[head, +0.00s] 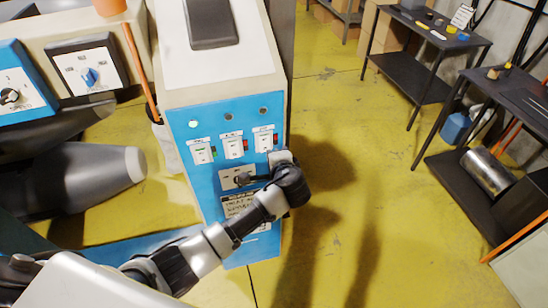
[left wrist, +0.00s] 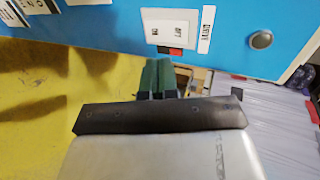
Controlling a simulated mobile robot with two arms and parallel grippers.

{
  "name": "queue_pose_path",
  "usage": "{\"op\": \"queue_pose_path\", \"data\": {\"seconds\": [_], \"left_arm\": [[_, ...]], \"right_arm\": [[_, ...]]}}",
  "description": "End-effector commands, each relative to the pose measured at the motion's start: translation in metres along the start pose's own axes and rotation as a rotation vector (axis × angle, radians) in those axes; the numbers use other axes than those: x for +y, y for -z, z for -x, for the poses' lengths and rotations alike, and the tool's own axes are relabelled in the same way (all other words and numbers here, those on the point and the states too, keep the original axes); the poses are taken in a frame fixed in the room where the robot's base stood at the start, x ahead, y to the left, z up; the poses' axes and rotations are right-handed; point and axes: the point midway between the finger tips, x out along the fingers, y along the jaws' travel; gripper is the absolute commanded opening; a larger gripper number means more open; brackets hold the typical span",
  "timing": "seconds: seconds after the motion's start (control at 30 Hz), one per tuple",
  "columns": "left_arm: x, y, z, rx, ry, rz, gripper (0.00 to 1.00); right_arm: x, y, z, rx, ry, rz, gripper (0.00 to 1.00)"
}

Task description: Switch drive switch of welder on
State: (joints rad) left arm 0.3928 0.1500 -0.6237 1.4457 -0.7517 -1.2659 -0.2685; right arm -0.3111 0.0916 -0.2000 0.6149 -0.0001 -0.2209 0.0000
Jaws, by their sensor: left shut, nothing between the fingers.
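The welder (head: 222,75) is a beige cabinet with a blue front panel. Three white switches sit in a row on it. The rightmost is the drive switch (head: 263,140), with a red marker at its right edge. In the left wrist view the drive switch (left wrist: 171,30) shows turned sideways, with ON and OFF lettering and a DRIVE label beside it. I cannot tell its position for sure. My left gripper (head: 279,156) is just below and right of the drive switch. In the left wrist view its dark green fingers (left wrist: 156,80) are together and empty, close to the red marker.
A round knob (head: 242,179) on a plate sits below the switches. A second control box with a blue dial (head: 90,77) stands left. Dark shelves (head: 412,80) stand at the right. The yellow floor (head: 370,170) between them is clear.

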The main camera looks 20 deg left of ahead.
Motion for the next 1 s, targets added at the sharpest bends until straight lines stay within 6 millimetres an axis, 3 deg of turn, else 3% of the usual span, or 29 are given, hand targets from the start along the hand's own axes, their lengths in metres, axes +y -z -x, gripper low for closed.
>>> {"op": "queue_pose_path", "data": {"seconds": [0.17, 0.37, 0.53, 0.7, 1.0], "left_arm": [[0.002, 0.000, 0.021, 0.001, -0.001, 0.002, 0.00], [0.002, 0.000, 0.054, 0.002, -0.001, 0.003, 0.00], [0.001, 0.000, 0.076, 0.001, 0.000, 0.001, 0.00], [0.000, -0.001, 0.084, -0.001, 0.000, 0.000, 0.00], [0.000, -0.001, 0.085, -0.001, 0.000, 0.000, 0.00]], "right_arm": [[0.003, 0.005, -0.007, 0.008, -0.004, 0.001, 0.57], [-0.011, 0.024, -0.016, 0.037, 0.013, -0.007, 0.57], [-0.013, 0.020, -0.020, 0.032, 0.016, -0.008, 0.57], [-0.011, 0.009, -0.021, 0.017, 0.013, -0.006, 0.57], [-0.008, 0.008, -0.021, 0.015, 0.009, -0.004, 0.57]]}}
